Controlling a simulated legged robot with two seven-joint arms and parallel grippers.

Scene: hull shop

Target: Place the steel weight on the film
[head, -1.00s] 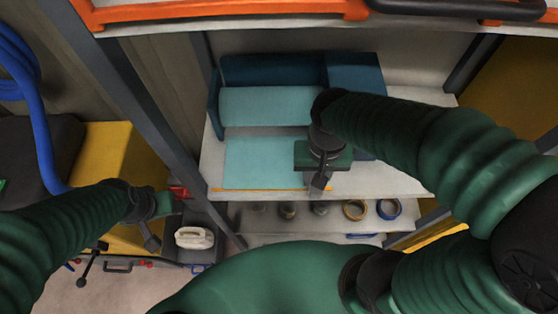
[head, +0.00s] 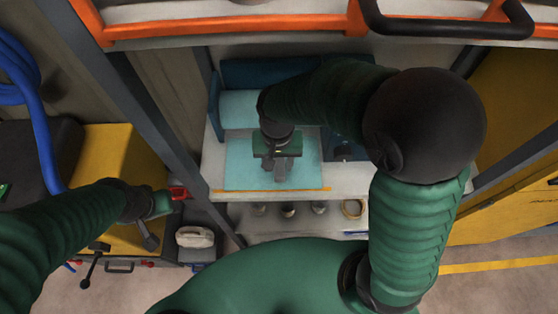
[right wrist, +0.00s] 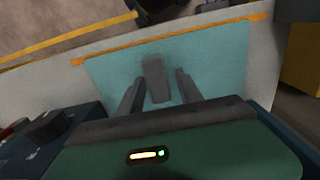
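The film (head: 240,170) is a flat teal sheet on the pale bench, with an orange strip along its front edge. My right gripper (head: 282,172) is low over the sheet's right half. In the right wrist view its two fingers (right wrist: 160,84) are apart, with the grey steel weight (right wrist: 156,78) between them. Film colour shows between the weight and the right finger; the left finger is very near it. The weight appears to be on the film, though its underside is hidden. My left gripper (head: 154,215) hangs at the left, away from the bench; its fingers are unclear.
A teal roll (head: 238,110) lies in a blue holder behind the sheet. An orange-edged shelf (head: 230,30) overhangs above. A grey post (head: 140,130) stands left of the bench.

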